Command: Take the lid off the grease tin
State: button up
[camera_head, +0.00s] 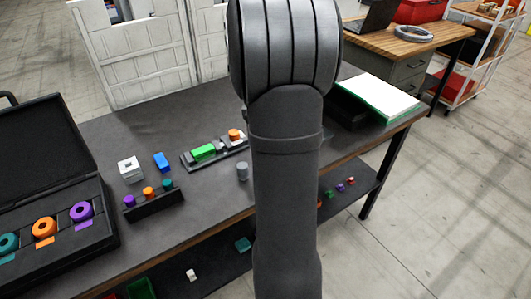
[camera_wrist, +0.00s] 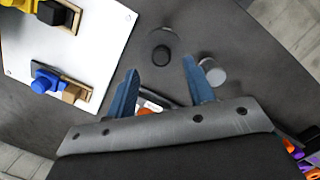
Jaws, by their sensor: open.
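My gripper (camera_wrist: 160,66) is open, with its two blue fingers apart and nothing held between them. In the wrist view a dark round piece (camera_wrist: 161,55) shows just beyond the gap between the fingertips, on the grey tabletop. A lighter grey round piece (camera_wrist: 215,76) stands to its right, partly behind the right finger. I cannot tell for sure which of the two is the grease tin or its lid. In the head view a small grey cylinder (camera_head: 242,171) stands upright on the table beside my arm, which hides the gripper and the tabletop behind it.
In the head view a dark tray (camera_head: 190,167) holds a green block; a rack (camera_head: 153,206) holds coloured knobs. An open black case (camera_head: 108,235) is at left.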

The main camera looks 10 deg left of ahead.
jog(key=f, duration=0.4)
jog(key=shift+s+d+f, duration=0.1)
jog(key=shift+d+f, duration=0.05)
jog(key=shift+d, duration=0.05)
grip_shut()
